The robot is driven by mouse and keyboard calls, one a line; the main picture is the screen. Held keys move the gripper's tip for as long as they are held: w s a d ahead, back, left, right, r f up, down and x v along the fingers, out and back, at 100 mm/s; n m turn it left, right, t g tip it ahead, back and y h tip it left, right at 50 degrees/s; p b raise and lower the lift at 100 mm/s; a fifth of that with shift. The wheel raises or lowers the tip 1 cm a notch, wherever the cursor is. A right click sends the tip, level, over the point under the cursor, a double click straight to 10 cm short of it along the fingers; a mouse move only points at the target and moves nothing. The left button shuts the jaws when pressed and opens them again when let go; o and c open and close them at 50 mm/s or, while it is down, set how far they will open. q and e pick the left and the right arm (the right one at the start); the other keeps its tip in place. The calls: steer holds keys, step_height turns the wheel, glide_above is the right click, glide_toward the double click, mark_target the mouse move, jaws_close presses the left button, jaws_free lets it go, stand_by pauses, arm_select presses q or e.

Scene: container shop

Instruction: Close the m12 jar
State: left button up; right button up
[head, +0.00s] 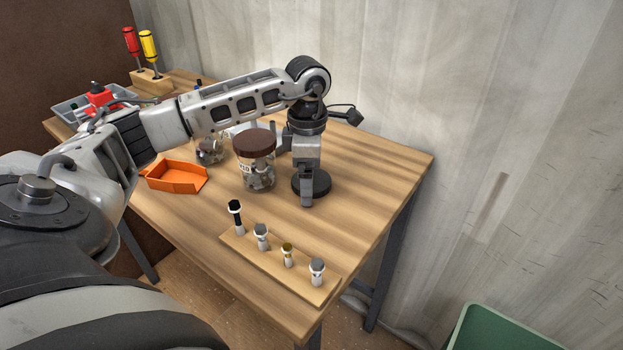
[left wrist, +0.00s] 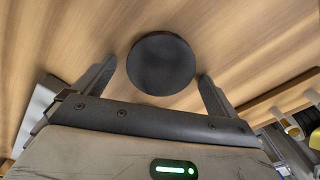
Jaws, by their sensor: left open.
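A flat black disc (head: 320,186), which looks like a jar lid, lies on the table, right of a glass jar (head: 258,180) with a brown lid on it and metal parts inside. That jar's label is too small to read surely. A second glass jar (head: 210,153) with metal parts stands behind it to the left; my arm hides its top. My left gripper (head: 296,178) points down over the black disc, open and empty. In the left wrist view the disc (left wrist: 161,64) lies between and beyond the spread fingers (left wrist: 155,88). My right gripper is not in view.
An orange tray (head: 176,178) sits at the table's left. A wooden strip (head: 265,258) with several upright bolts lies along the front edge. Screwdrivers (head: 140,48) stand in a block at the back left. The table's right part is clear, close to the corrugated wall. A green bin (head: 535,330) is lower right.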

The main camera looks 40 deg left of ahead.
arm_select(q)
steer(key=c, duration=1)
steer(key=shift+c, duration=0.2)
step_height(320, 180, up, 10)
